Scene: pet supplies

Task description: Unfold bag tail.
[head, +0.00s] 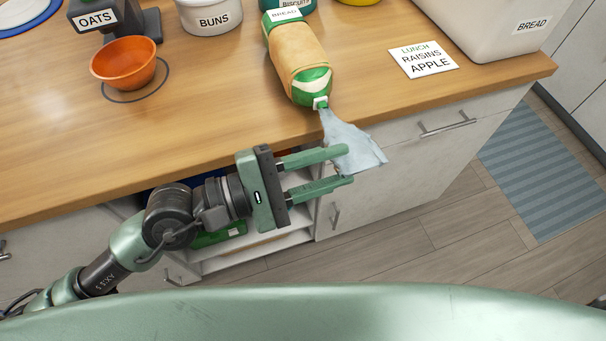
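The bread bag (297,60), with a tan middle and green ends, lies on the wooden counter with its neck toward the front edge. The pale blue bag tail (352,142) fans out from the clip and hangs past the counter edge. My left gripper (348,166) is in front of the counter, its two green fingers parted and pointing right. The fingertips overlap the lower left part of the tail; whether they touch it I cannot tell. My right gripper is out of view.
An orange bowl (124,63), a BUNS tub (211,15) and an OATS holder (95,20) stand at the back left. A LUNCH card (423,59) lies right of the bag, near a white BREAD bin (490,25). A drawer handle (447,125) projects below the counter.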

